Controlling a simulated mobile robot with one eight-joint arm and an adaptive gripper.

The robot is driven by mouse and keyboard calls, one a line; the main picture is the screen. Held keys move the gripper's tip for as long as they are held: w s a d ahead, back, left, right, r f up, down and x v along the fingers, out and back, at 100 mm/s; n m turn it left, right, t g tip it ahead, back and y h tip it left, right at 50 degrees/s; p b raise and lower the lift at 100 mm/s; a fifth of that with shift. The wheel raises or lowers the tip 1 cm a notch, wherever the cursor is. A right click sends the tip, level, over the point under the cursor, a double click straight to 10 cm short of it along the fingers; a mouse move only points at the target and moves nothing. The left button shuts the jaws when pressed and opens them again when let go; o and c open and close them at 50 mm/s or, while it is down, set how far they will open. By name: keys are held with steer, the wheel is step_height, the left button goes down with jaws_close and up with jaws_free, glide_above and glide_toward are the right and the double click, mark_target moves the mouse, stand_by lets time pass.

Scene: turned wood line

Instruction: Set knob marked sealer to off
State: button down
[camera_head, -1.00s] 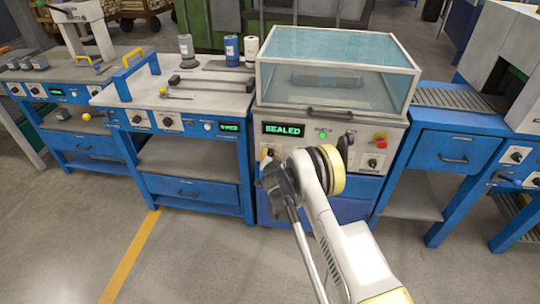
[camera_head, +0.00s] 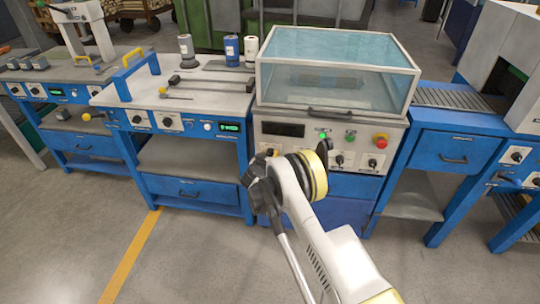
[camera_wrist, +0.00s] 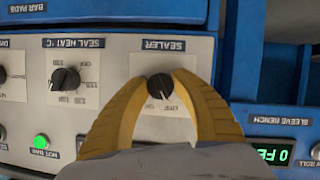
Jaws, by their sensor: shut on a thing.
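The black knob (camera_wrist: 160,87) under the SEALER label shows upside down in the wrist view, on a pale panel. Its white pointer mark leans down and slightly right in that view; the small position print by it is too blurred to read surely. My gripper (camera_wrist: 160,80) has its yellow fingers on both sides of this knob, shut on it. In the head view my wrist hides the knob, and only a bit of yellow finger shows at the panel's lower left. The panel's display (camera_head: 282,129) is dark.
The SEAL HEAT knob (camera_wrist: 65,79) sits beside the sealer knob. A green lamp (camera_wrist: 40,142) is lit. A red emergency button (camera_head: 381,141) is on the panel's right. A clear hood (camera_head: 335,80) stands above. The sleeve bench display (camera_wrist: 272,152) lies close to the right finger.

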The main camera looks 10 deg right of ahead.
steer(key=shift+n, duration=0.3)
stand_by(0.4)
steer(key=c, duration=1)
jaws_free()
steer(key=shift+c, duration=0.2)
steer(key=v, duration=1.2)
steer(key=shift+a, duration=0.1)
